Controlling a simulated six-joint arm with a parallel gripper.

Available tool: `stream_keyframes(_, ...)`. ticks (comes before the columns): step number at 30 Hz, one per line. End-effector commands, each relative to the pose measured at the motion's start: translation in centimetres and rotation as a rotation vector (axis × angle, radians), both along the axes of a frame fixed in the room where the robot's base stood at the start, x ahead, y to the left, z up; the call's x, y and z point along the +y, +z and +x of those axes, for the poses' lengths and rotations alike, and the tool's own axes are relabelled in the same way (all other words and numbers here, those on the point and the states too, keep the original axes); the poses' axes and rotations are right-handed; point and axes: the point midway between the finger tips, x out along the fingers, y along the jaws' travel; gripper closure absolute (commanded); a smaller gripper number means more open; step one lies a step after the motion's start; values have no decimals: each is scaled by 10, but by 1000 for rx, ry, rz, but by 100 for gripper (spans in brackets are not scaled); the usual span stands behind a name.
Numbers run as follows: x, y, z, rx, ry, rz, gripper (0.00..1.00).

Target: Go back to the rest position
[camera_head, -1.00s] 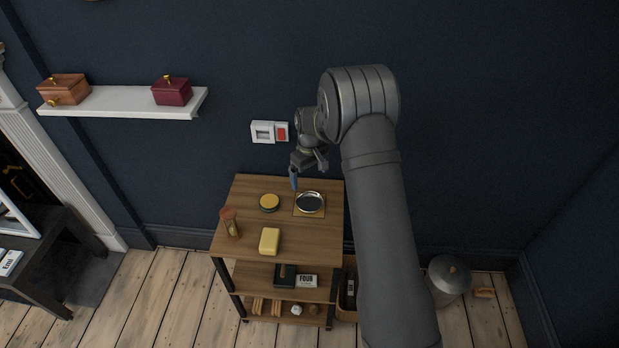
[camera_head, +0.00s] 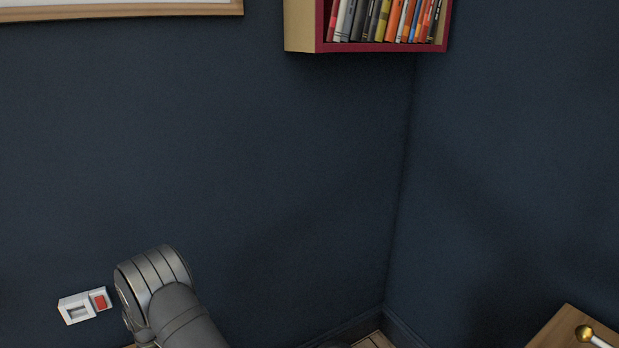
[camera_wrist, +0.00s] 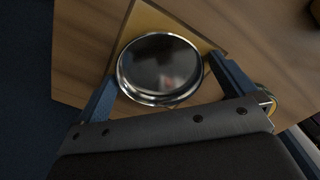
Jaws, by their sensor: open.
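My gripper (camera_wrist: 162,74) shows in the wrist view with its two blue fingers spread wide and nothing clamped between them. A round, shiny silver dish (camera_wrist: 160,68) appears between and beyond the fingertips. It lies on a tan square pad (camera_wrist: 150,19) on the wooden top (camera_wrist: 85,62) of the small shelf unit. The wrist view does not clearly show how far the fingers are above the dish. In the head view only part of my arm shows at the lower left; the gripper is out of that picture.
A white wall box with a red switch (camera_head: 100,302) is close left of my arm. A red and tan wall shelf (camera_head: 302,28) holds several books at the top. A wooden surface (camera_head: 558,330) with a gold-knobbed item (camera_head: 584,332) is at lower right. The dark wall between is bare.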

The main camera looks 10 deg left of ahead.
Motion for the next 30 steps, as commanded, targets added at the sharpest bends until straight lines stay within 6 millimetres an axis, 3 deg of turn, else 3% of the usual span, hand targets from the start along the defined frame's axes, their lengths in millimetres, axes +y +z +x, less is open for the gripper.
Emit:
stream_keyframes(1,3,17,1,-4,0,8,0)
stream_keyframes(3,2,26,1,-3,0,7,0)
stream_keyframes(12,2,44,1,-1,0,5,0)
stream_keyframes(23,1,42,1,-1,0,4,0)
stream_keyframes(30,1,12,0,0,0,1,0)
